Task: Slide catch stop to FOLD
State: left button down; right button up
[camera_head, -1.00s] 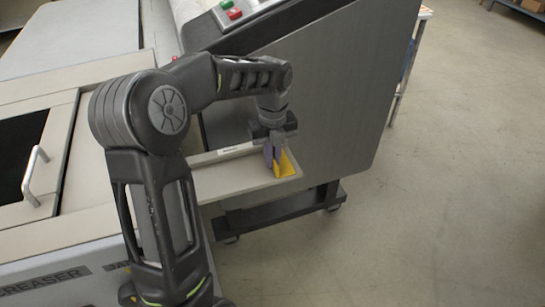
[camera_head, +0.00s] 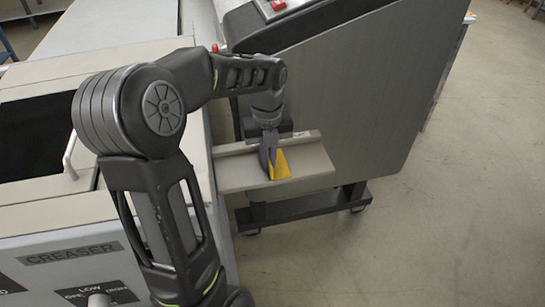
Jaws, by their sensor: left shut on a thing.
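The catch stop (camera_head: 280,166), a yellow wedge-shaped piece, stands on the beige catch tray (camera_head: 235,177) that juts out from the machine's side. My left gripper (camera_head: 268,155) comes down on it from above and is shut on it, with a purple-grey finger along its left side. A pale label strip on the tray's back ledge (camera_head: 312,140) is partly hidden behind my wrist, and no FOLD lettering can be read. My right gripper is not in view.
The creaser (camera_head: 70,258) with a dark window and a handle (camera_head: 71,158) stands at left. A tall grey sloped panel (camera_head: 355,100) rises behind the tray. A dark wheeled base (camera_head: 300,207) is below. The floor at right is clear.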

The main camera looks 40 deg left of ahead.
pick_arm(q)
jog(key=c, duration=1.6)
grip_release()
jog(key=shift+s+a, duration=0.25)
jog(key=shift+o, duration=0.2)
jog(key=shift+d+r, duration=0.1)
notch_tip(320, 180, up, 8)
jog(key=shift+f+b, duration=0.2)
jog(key=shift+b, duration=0.2)
